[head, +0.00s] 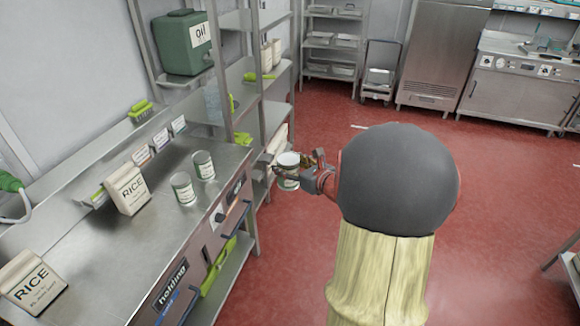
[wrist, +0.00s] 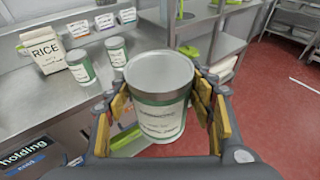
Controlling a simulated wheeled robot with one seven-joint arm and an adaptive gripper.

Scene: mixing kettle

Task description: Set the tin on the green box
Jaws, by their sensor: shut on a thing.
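A white tin with a green band, in the head view (head: 288,184), is held upright in my gripper (head: 296,171), just off the right end of the steel counter. The tin (wrist: 161,100) also fills the middle of the wrist view, with the yellow-padded fingers of my gripper (wrist: 163,92) shut on its two sides. The green box (head: 177,52), labelled OIL, sits on a wall shelf above the back of the counter, up and left of my gripper. It does not show in the wrist view.
Two similar tins (head: 183,189) (head: 204,166) stand on the counter (head: 160,233). Rice bags (head: 127,190) (head: 31,284) stand to their left. A steel shelf rack (head: 262,97) with several items stands behind my gripper. The red floor to the right is open.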

